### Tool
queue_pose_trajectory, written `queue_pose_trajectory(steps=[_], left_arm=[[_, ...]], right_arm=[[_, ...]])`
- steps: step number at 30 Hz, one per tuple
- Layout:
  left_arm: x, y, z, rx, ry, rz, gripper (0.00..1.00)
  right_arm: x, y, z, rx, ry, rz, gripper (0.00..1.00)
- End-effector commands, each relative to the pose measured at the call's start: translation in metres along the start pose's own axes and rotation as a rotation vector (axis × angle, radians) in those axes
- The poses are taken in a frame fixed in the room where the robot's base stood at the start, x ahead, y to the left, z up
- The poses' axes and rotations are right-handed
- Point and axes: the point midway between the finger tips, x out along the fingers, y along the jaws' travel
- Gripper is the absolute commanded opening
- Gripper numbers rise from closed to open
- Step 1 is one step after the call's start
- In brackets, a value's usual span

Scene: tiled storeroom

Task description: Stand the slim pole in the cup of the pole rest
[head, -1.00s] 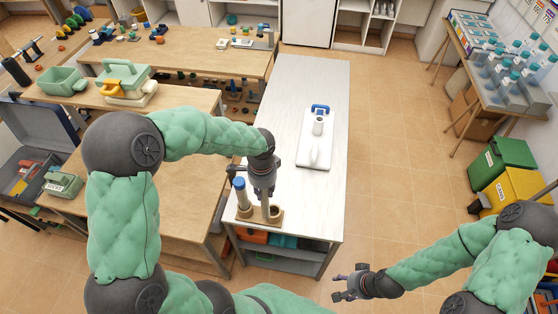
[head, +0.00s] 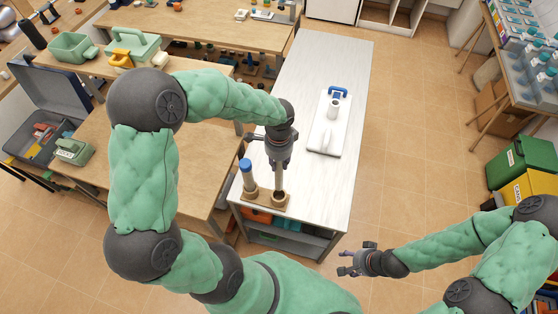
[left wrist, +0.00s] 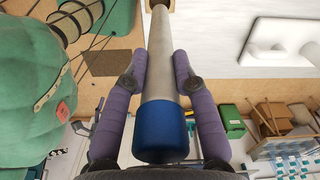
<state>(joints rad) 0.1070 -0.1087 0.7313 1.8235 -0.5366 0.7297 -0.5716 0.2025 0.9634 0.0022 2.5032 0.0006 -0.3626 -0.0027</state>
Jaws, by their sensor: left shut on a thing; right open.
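The pole rest (head: 247,203) is a wooden block at the near left corner of the pale table. A thicker pole with a blue top (head: 246,172) stands upright at its left side. My left gripper (head: 278,165) is above the rest's right side, shut on the slim pole (head: 279,181). In the left wrist view the slim pole (left wrist: 165,75) lies between my two purple fingers, its blue end (left wrist: 164,128) near the camera. The pole is about upright, its lower end at the right cup; I cannot tell whether it is inside. My right gripper (head: 354,257) is open and empty, beyond the table's right edge.
A white board (head: 327,125) with a blue handle and a white cylinder lies farther back on the pale table (head: 315,60). A wooden bench (head: 205,145) stands to the left. Green (head: 520,160) and yellow bins stand at right; the floor between is clear.

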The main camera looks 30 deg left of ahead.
Motion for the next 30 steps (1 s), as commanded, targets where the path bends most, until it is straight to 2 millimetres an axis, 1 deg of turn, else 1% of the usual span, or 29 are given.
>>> queue_pose_trajectory(steps=[1,16,21,30], left_arm=[[0.006,0.000,0.000,0.000,0.000,0.000,0.00],[0.047,0.000,0.000,-0.001,-0.001,0.001,0.00],[0.052,0.000,0.000,-0.001,-0.001,0.000,0.00],[0.052,0.000,0.000,-0.001,0.000,0.000,0.00]], right_arm=[[0.005,0.002,0.000,0.000,-0.001,0.000,0.56],[0.034,0.012,-0.001,0.000,-0.001,0.000,0.56],[0.038,0.013,-0.001,0.000,-0.001,0.000,0.56],[0.037,0.013,-0.001,0.000,-0.001,0.000,0.56]])
